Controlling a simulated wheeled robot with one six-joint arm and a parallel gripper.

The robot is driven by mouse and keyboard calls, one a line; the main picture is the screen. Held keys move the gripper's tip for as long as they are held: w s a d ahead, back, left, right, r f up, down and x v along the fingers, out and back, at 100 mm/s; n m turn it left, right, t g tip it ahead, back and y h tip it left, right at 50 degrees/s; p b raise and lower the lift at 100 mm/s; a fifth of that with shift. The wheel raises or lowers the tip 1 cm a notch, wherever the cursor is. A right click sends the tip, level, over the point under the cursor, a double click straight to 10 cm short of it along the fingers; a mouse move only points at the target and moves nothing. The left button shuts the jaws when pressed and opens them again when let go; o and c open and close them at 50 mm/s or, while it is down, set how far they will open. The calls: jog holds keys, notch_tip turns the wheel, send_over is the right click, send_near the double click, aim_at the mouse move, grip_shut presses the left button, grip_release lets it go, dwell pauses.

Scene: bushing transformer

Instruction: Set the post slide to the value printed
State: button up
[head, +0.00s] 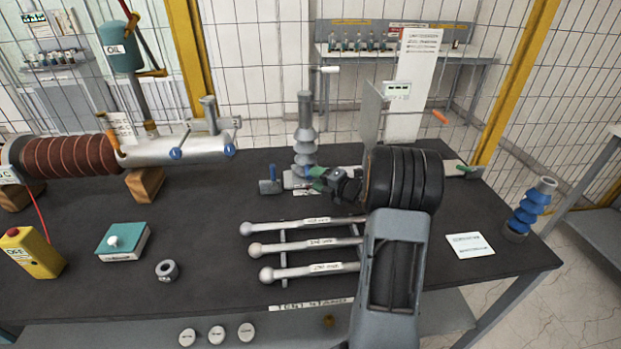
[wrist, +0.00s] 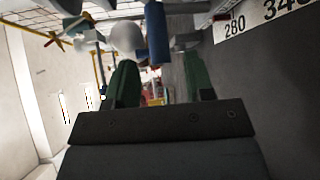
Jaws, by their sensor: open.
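My gripper (head: 318,179) is open beside the foot of a grey ribbed post (head: 304,135) near the back middle of the bench. In the wrist view, my gripper's green fingers (wrist: 162,62) are apart. A blue upright piece (wrist: 157,35) and a pale rounded knob (wrist: 126,38) show beyond and between the fingertips; I cannot tell whether they touch. A small blue-grey block with a stem (head: 269,186) stands left of the post. A white scale strip (wrist: 262,17) reads 280 and a cut-off 34. A white printed card (head: 469,245) lies at right, its text too small to read.
Several grey rods with ball ends (head: 310,270) lie in front of the post. A blue ribbed insulator (head: 530,208) stands at the right corner.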

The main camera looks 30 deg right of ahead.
jog(key=v, duration=1)
jog(key=shift+b, duration=0.45)
jog(key=w+a+r+m+g+h+p, duration=0.25)
jog(key=a+r+m+h, duration=0.25)
jog(key=r+m+h, duration=0.65)
jog(key=s+a+f+m+g+y+p, duration=0.1)
jog(key=s+a+f+m+g+y, duration=0.1)
jog(key=s+a+m, duration=0.4)
jog(key=s+a+f+m+g+y+p, duration=0.1)
jog(key=s+a+f+m+g+y, duration=0.2)
jog(key=s+a+m+g, duration=0.4)
jog(key=s+a, duration=0.3)
jog(key=s, duration=0.2)
jog(key=shift+s+a+f, duration=0.35)
jog(key=shift+a+f, duration=0.05)
